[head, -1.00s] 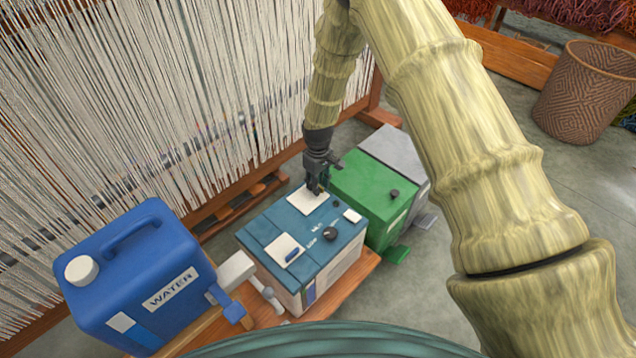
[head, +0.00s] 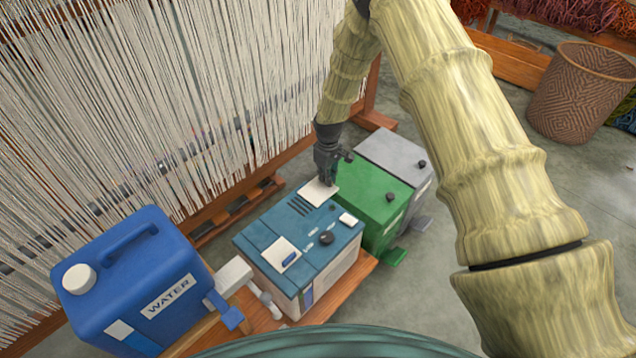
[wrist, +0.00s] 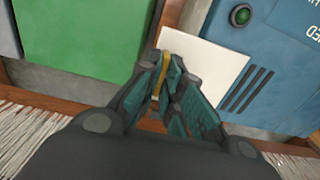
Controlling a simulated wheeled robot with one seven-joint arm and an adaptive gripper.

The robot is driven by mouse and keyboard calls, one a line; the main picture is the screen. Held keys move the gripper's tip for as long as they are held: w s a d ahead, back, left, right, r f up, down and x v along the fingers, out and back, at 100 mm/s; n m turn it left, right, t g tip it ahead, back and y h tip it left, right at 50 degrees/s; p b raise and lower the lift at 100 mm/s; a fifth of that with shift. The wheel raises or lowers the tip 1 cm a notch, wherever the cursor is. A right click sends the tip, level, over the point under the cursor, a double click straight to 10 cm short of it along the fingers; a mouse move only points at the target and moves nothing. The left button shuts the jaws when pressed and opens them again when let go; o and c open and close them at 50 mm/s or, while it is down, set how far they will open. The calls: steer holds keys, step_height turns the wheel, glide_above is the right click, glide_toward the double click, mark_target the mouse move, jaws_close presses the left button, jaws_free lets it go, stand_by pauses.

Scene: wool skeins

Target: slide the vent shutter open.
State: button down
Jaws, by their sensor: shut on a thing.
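The vent shutter (head: 313,194) is a white plate on top of a teal and white machine (head: 300,240). Several dark vent slots (head: 300,209) show uncovered beside its left edge. My gripper (head: 326,181) is at the shutter's far right edge. In the wrist view my gripper (wrist: 158,90) is shut on a narrow yellow-tan tab at the edge of the white shutter (wrist: 205,65). The slots (wrist: 257,90) also show there, clear of the plate. The fingers hide part of the tab and the plate's near edge.
A green pedal bin (head: 370,195) stands close on the machine's right, with a grey bin (head: 398,158) beyond. A blue water canister (head: 135,270) stands on the left. Loom threads (head: 150,120) rise behind. A woven basket (head: 578,95) stands at the far right.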

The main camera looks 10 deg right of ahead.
steer(key=shift+w+d, duration=0.5)
steer(key=shift+d, duration=0.2)
steer(key=c, duration=1.6)
jaws_free()
step_height(320, 180, up, 12)
